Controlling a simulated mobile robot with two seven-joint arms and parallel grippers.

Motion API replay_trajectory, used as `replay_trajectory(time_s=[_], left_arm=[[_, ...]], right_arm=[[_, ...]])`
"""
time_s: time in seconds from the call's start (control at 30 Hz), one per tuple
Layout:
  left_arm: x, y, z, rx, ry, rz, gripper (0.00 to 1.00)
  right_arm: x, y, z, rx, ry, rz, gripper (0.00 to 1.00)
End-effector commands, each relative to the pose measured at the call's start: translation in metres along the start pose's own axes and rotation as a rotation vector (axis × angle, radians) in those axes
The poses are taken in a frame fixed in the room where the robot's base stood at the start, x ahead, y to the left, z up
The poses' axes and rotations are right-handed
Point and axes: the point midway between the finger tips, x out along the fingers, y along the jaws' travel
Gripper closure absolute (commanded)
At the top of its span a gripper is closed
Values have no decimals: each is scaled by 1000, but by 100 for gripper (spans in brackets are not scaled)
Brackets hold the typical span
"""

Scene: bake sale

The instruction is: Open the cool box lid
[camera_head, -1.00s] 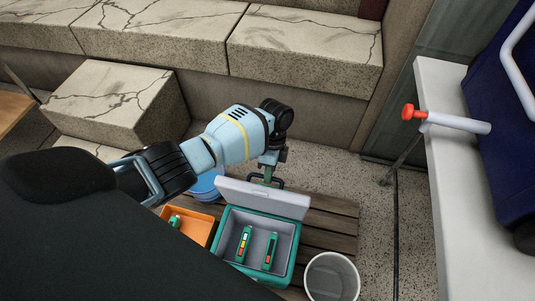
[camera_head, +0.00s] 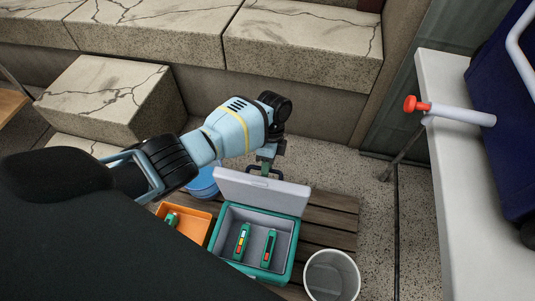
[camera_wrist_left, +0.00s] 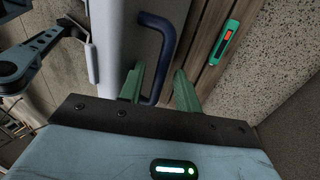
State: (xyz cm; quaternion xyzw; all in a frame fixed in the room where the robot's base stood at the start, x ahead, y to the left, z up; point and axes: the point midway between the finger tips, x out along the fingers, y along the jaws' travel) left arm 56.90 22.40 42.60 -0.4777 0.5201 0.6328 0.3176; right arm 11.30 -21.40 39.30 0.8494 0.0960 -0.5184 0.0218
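The cool box (camera_head: 286,266) is a teal box on the slatted wood with its light grey lid (camera_head: 264,191) raised at the far side, so the inside is exposed. Two green items with coloured labels (camera_head: 241,242) (camera_head: 267,249) lie inside. My left gripper (camera_head: 265,166) is behind the raised lid at its dark handle. In the left wrist view, its green fingers (camera_wrist_left: 158,80) stand apart on either side of the dark blue handle (camera_wrist_left: 167,45), with a gap visible. The lid (camera_wrist_left: 108,50) is beside the handle there. My right gripper is not in view.
An orange tray (camera_head: 197,215) with a green item stands left of the cool box, and a blue container (camera_head: 203,182) is behind it. A white bin (camera_head: 332,259) stands to the right. Stone seats (camera_head: 301,50) are behind. A white counter (camera_head: 455,220) is at right.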

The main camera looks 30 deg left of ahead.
Motion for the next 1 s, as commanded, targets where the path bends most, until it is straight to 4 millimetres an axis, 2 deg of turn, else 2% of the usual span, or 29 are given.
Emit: replay_trajectory(time_s=[0.27, 0.7, 1.0], left_arm=[[-7, 0, -1, 1, 3, -4, 67], [-70, 0, 0, 0, 2, -4, 67], [-79, 0, 0, 0, 0, 0, 67]], right_arm=[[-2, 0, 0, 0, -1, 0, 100], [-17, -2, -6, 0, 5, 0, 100], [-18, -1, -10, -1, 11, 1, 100]])
